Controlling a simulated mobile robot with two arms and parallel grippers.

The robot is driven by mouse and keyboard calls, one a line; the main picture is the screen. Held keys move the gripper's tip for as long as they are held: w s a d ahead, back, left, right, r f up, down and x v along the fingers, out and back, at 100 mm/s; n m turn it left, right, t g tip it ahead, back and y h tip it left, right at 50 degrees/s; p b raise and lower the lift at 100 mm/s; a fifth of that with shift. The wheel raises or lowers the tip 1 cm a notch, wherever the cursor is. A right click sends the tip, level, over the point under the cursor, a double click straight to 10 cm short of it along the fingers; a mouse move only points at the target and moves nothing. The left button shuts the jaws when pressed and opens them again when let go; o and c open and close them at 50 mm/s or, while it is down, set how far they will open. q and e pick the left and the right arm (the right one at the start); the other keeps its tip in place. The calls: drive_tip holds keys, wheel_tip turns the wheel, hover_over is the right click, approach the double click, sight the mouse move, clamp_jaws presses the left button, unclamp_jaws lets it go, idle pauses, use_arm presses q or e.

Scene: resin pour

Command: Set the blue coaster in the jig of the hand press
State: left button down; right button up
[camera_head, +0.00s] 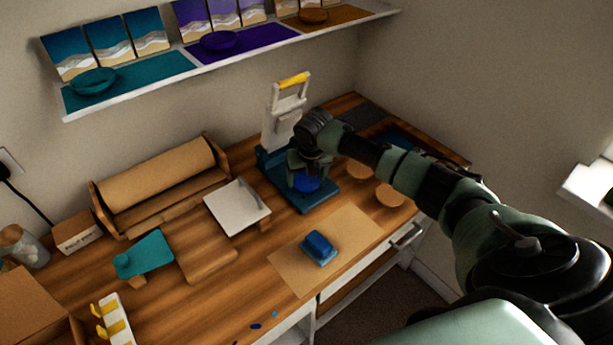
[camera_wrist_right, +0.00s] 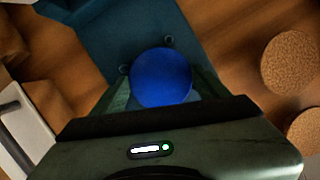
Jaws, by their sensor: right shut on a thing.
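The blue coaster (camera_wrist_right: 160,77) is a round, deep blue disc between the fingers of my right gripper (camera_wrist_right: 162,90), which is shut on it. In the head view the coaster (camera_head: 306,183) shows below my right gripper (camera_head: 307,172), over the teal base of the hand press (camera_head: 318,198). The press has a white upright and a yellow handle at the back. In the right wrist view the press base (camera_wrist_right: 112,35) lies under the coaster. The jig is largely hidden, and I cannot tell whether the coaster touches it. My left gripper is not in view.
Cork discs (camera_head: 390,195) lie right of the press. A blue block (camera_head: 319,248) sits on a brown paper sheet (camera_head: 290,265) in front. A white board (camera_head: 236,206) and a paper roll holder (camera_head: 160,185) stand to the left. A shelf (camera_head: 215,62) runs along the wall.

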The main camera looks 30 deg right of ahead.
sight(310, 189)
drive_tip(key=o, duration=1.4)
drive_tip(key=shift+f, duration=0.1)
drive_tip(key=v, duration=1.2)
drive_tip(key=shift+b, duration=0.4)
